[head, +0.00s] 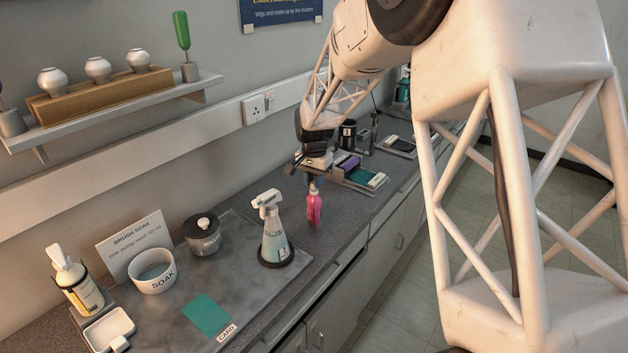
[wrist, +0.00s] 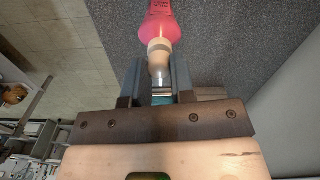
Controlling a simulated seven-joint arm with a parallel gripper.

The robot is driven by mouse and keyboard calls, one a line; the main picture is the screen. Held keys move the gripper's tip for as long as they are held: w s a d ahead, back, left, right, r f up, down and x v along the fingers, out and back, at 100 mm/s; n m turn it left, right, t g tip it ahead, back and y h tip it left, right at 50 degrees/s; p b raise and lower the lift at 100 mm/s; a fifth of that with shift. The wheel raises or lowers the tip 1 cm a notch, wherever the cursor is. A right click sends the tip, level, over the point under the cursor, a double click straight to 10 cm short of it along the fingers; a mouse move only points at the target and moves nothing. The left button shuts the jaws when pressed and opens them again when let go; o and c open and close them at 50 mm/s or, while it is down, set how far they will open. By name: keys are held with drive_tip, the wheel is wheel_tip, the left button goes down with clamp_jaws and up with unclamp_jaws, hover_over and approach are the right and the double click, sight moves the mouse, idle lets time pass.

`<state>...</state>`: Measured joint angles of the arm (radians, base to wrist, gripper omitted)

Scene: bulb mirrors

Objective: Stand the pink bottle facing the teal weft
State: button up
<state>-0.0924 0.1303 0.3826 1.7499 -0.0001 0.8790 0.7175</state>
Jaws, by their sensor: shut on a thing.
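The pink bottle (head: 313,209) is upright near the counter's front edge in the head view. I cannot tell whether its base touches the counter. My gripper (head: 315,180) is above it, pointing down. In the wrist view my gripper (wrist: 156,82) is shut on the bottle's pale neck, with the pink body (wrist: 162,22) beyond the fingertips. A teal strip, seemingly the teal weft (head: 360,176), lies in a dark tray just beyond the bottle to the right, beside a purple strip (head: 349,163). Which way the bottle faces is unclear.
A spray bottle (head: 275,236) stands left of the pink bottle. A grey lidded pot (head: 202,236), a white SOAK bowl (head: 152,271) and a teal card (head: 207,314) are further left. A dark mug (head: 347,134) stands behind the tray. Bare counter (head: 335,222) lies right of the bottle.

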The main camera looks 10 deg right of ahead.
drive_tip(key=shift+o, duration=1.3)
drive_tip(key=shift+n, duration=0.3)
drive_tip(key=o, duration=0.5)
drive_tip(key=shift+r, duration=0.15)
drive_tip(key=shift+r, duration=2.85)
drive_tip(key=shift+r, duration=3.9)
